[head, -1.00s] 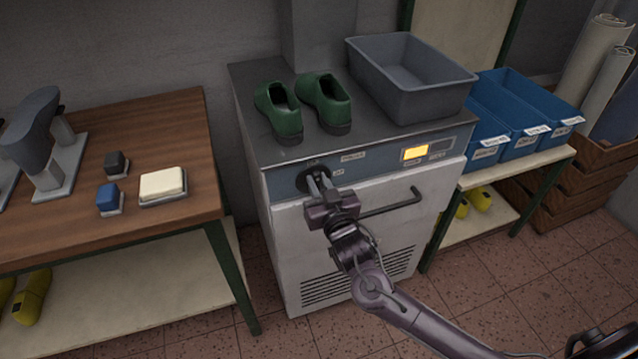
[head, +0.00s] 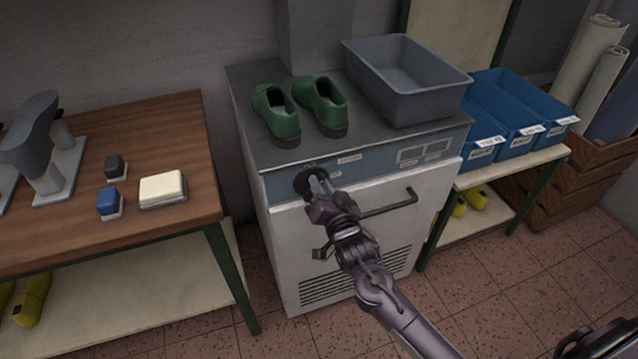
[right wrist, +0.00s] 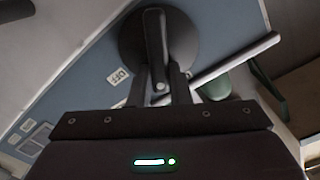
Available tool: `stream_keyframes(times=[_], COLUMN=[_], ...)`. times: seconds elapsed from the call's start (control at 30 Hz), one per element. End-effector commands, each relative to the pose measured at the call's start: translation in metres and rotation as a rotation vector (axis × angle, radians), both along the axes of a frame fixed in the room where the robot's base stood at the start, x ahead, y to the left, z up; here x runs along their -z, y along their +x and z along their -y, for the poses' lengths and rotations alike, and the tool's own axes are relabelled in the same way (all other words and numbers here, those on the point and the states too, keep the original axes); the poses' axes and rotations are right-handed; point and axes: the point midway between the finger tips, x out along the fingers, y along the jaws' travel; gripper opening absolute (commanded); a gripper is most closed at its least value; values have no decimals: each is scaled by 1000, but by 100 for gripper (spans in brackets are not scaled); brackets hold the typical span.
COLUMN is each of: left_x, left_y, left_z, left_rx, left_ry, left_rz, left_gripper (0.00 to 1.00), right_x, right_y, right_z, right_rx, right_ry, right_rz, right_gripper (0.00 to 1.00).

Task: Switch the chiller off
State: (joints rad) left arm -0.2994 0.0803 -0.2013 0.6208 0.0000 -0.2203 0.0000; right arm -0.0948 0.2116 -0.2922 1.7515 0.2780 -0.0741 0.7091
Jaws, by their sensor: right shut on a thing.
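The chiller (head: 340,245) is a white cabinet with a blue-grey control strip and a dark top. Its black round knob (head: 304,183) sits at the left of the strip; in the right wrist view the knob (right wrist: 180,42) shows a raised bar handle. My right gripper (head: 320,187) is at the knob, its fingers (right wrist: 165,85) shut on the bar, and looks rolled. An OFF label (right wrist: 118,77) shows beside the knob. The indicator window (head: 410,154) on the strip is unlit. My left gripper is not in view.
Green shoes (head: 277,113) and a grey bin (head: 415,95) stand on the chiller. A door handle (head: 395,206) sticks out below the strip. A wooden table (head: 60,225) is at the left, and blue bins (head: 525,140) stand on a shelf at the right.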

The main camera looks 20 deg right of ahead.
Motion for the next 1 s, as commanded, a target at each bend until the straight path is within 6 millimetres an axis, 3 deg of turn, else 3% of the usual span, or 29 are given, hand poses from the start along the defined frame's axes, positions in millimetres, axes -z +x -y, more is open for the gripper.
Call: stream_keyframes(times=[1.0], left_x=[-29], left_y=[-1], left_z=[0], left_rx=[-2], left_ry=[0], left_rz=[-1], left_gripper=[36], right_x=[15], right_y=[0], right_z=[10], right_rx=[1], right_ry=[897], right_rz=[-31], right_gripper=[0])
